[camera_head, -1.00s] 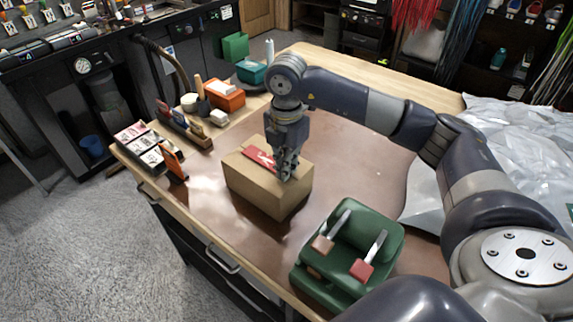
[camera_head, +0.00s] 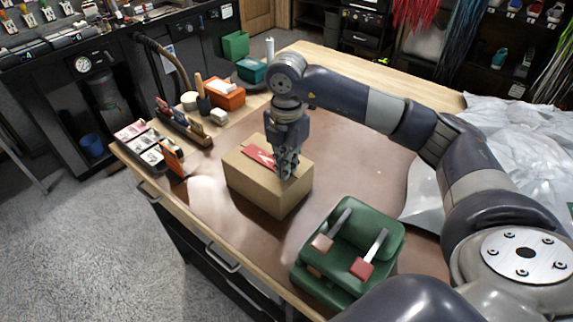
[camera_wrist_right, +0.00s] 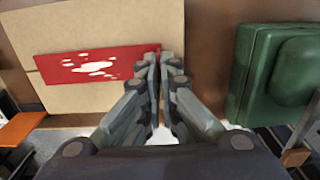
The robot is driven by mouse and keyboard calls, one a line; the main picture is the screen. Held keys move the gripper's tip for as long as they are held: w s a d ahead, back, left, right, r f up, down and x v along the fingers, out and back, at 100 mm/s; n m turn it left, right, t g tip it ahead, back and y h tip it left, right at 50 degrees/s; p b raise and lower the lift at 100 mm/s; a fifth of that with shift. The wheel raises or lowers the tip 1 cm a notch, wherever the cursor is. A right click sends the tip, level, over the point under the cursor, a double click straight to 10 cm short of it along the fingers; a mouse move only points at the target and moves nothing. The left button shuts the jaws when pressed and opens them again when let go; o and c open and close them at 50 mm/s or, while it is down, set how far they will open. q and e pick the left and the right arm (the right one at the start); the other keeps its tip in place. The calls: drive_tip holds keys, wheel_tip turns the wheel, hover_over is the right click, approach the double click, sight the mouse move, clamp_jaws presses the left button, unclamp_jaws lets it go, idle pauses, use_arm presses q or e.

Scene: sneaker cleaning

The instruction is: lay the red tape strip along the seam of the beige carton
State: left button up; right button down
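The beige carton (camera_head: 262,190) stands on the brown mat, and its top also shows in the right wrist view (camera_wrist_right: 80,22). The red tape strip (camera_head: 258,156), with white marks, lies across the carton's top; it also shows in the right wrist view (camera_wrist_right: 100,64). There a seam line comes out past the strip's left end; the strip hides the rest. My right gripper (camera_head: 287,175) points down over the top's right side. In the right wrist view its fingers (camera_wrist_right: 158,62) are closed together at the strip's right end, which ends between the tips. My left gripper is not in view.
A green case (camera_head: 385,222) with two tools on it stands right of the carton, close to it. Card holders (camera_head: 150,150) and an orange box (camera_head: 222,95) line the table's left and back. Crumpled silver sheeting (camera_head: 510,160) covers the right side.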

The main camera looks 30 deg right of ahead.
drive_tip(key=c, duration=1.7)
unclamp_jaws()
wheel_tip(320, 180, up, 12)
drive_tip(key=shift+r, duration=0.1)
